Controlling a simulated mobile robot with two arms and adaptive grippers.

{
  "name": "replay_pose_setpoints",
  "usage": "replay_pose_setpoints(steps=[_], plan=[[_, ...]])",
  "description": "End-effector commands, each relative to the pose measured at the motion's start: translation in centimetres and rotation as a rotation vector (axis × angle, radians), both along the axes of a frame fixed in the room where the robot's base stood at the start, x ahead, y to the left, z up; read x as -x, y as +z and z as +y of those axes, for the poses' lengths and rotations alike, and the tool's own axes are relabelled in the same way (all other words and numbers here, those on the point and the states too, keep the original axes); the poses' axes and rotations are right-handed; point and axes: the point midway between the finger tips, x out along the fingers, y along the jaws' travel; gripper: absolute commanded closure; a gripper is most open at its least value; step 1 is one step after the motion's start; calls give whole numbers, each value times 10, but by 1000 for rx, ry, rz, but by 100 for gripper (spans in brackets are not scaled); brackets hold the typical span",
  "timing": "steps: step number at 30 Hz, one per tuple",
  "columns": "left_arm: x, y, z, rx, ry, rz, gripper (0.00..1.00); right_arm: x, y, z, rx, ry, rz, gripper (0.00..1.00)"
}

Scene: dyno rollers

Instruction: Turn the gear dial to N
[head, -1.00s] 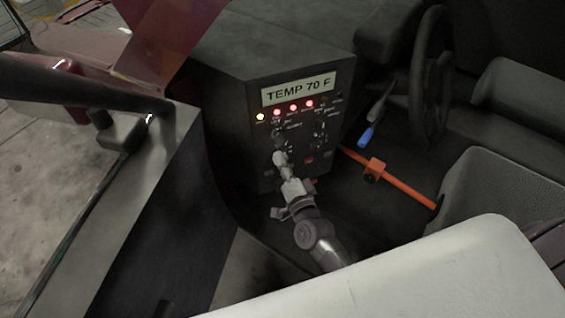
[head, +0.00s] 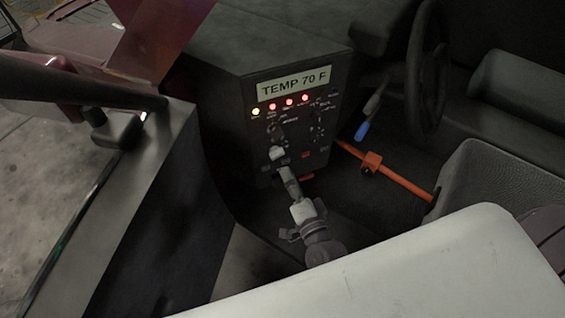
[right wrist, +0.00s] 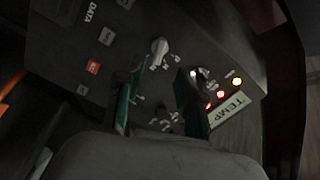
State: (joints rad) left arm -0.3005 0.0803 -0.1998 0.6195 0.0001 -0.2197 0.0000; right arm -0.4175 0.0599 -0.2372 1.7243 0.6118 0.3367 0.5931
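The black control panel (head: 262,172) carries several small knobs. A light-tipped lower left knob (head: 277,153) sits just above my right gripper (head: 285,172). In the right wrist view this pale knob (right wrist: 158,48) lies just past my right gripper (right wrist: 156,78), whose two fingers are apart with nothing between them. Another knob (right wrist: 197,76) is beside the right-hand finger, near the lights, and a darker knob (right wrist: 165,118) shows lower between the fingers. The labels are too small to read, so I cannot tell which knob is the gear dial or its setting. My left gripper is not in view.
A "TEMP 70 F" display (head: 294,83) and a row of yellow and red lights (head: 289,101) are above the knobs. An orange bar (head: 400,181), a blue-tipped lever (head: 362,131) and a steering wheel (head: 424,70) are to the right. A seat (head: 490,185) stands lower right.

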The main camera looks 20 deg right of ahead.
Motion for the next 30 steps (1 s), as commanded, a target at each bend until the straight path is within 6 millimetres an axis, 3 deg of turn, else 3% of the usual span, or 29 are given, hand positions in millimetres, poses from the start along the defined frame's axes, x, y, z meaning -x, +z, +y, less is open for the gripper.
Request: replay_pose_setpoints(steps=[3, 9, 30], plan=[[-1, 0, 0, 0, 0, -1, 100, 22, 0, -1, 0, 1, 1, 62], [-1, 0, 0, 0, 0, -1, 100, 40, 1, -2, 1, 1, -2, 62], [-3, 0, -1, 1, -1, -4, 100, 42, 0, -2, 0, 0, -1, 62]])
